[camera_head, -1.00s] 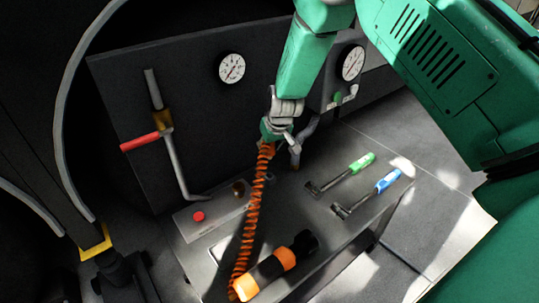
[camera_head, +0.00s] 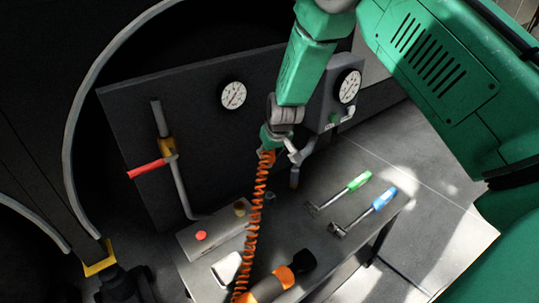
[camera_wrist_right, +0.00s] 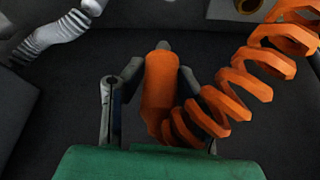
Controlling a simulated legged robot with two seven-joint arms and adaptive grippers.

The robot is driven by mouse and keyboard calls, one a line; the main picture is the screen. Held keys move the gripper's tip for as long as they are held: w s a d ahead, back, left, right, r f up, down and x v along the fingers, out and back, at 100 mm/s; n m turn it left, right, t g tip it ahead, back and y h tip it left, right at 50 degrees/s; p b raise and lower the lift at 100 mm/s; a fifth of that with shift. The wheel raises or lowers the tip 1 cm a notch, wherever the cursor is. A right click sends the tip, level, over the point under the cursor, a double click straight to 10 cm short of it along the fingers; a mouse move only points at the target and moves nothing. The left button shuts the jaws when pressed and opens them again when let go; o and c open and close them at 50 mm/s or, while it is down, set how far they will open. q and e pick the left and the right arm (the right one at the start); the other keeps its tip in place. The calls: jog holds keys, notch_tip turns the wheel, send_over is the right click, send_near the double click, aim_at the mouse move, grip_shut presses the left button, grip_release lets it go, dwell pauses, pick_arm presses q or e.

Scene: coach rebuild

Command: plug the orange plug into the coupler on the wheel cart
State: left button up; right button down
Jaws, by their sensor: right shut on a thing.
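My right gripper (camera_head: 268,148) is shut on the orange plug, in front of the dark gauge panel and above the bench. In the right wrist view the orange plug (camera_wrist_right: 158,92) sits between the two grey fingers of the right gripper (camera_wrist_right: 160,85), with its grey tip facing away from my palm. An orange coiled cord (camera_head: 254,215) hangs from the plug down to the bench. A brass round fitting (camera_head: 240,209) sits on a grey box; I cannot tell if it is the coupler. A brass ring (camera_wrist_right: 247,5) is cut off at the wrist view's top. My left gripper is not in view.
An orange and black cylinder (camera_head: 268,287) lies on the bench near the cord. A green-handled tool (camera_head: 357,181) and a blue-handled tool (camera_head: 382,200) lie at right. A red button (camera_head: 201,235) is on the grey box. A red-handled pipe valve (camera_head: 147,168) stands out from the panel.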

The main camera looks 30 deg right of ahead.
jog(key=shift+s+a+f+n+y+b, duration=0.1)
jog(key=shift+a+f+n+y+b, duration=0.4)
jog(key=shift+a+f, duration=1.25)
jog(key=shift+s+a+f+n+y+b, duration=0.15)
jog(key=shift+a+f+n+b, duration=0.75)
jog(key=shift+a, duration=1.35)
jog(key=shift+s+a+f+n+y+b, duration=0.1)
jog(key=shift+a+f+n+y+b, duration=0.5)
jog(key=shift+a+f, duration=1.3)
jog(key=shift+a+r+h, duration=0.1)
jog(key=shift+r+h, duration=0.05)
jog(key=shift+h, duration=0.2)
jog(key=shift+f+b, duration=0.4)
jog(key=shift+f, duration=1)
jog(key=c, duration=1.1)
grip_release()
jog(key=shift+r, duration=0.1)
jog(key=shift+c, duration=0.2)
